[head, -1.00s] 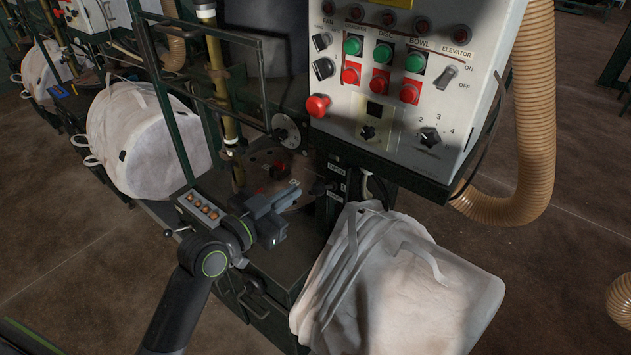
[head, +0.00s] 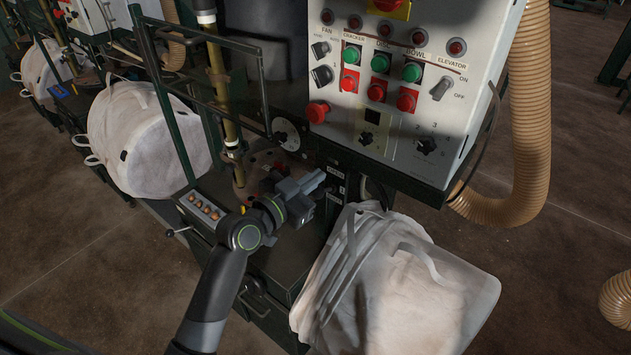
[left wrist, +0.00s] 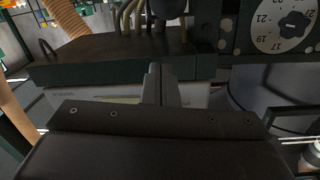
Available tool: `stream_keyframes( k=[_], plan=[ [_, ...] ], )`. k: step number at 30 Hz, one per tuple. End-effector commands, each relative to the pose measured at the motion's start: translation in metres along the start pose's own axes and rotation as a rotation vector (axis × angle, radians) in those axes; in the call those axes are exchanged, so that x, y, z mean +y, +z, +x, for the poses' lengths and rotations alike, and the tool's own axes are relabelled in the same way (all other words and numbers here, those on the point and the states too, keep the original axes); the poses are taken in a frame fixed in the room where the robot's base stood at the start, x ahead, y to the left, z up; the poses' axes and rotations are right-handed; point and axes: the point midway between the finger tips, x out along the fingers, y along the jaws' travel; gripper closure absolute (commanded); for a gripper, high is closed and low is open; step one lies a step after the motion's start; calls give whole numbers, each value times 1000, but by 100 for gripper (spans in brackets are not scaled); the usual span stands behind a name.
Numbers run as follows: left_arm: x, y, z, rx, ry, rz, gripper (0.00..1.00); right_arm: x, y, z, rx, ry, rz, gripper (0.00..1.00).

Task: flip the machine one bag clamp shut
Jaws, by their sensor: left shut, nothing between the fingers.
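My left gripper (head: 320,179) is shut and empty, with its fingers pointing right toward the black bracket (head: 339,184) with small white labels under the control box. Its fingers also show in the left wrist view (left wrist: 158,84), close together in front of a dark housing. The bag clamp seems to be among the dark parts at that bracket, above the white bulk bag (head: 405,290); its lever and position cannot be made out. I cannot tell whether the fingertips touch anything. My right gripper is not in view.
The control box (head: 390,95) with buttons and switches hangs just above the gripper. A ribbed tan hose (head: 530,120) curves at its right. Another white bag (head: 135,140) stands at left. A numbered dial (left wrist: 290,25) shows in the left wrist view.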

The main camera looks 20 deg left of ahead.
Motion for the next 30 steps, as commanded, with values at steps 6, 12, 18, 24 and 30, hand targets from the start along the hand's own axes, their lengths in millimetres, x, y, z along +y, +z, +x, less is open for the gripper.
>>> stream_keyframes(
  k=[6, 12, 18, 24, 30],
  plan=[
    [0, 3, 31, -3, 1, -2, 100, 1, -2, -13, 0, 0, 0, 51],
    [0, 29, 20, -3, 0, -1, 100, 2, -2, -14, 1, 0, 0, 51],
    [0, 37, 17, -1, -1, 1, 100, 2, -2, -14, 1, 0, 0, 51],
    [0, 38, 16, 0, -1, 1, 100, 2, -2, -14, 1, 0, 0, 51],
    [0, 39, 16, 0, -1, 1, 100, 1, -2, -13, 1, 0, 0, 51]
  ],
)
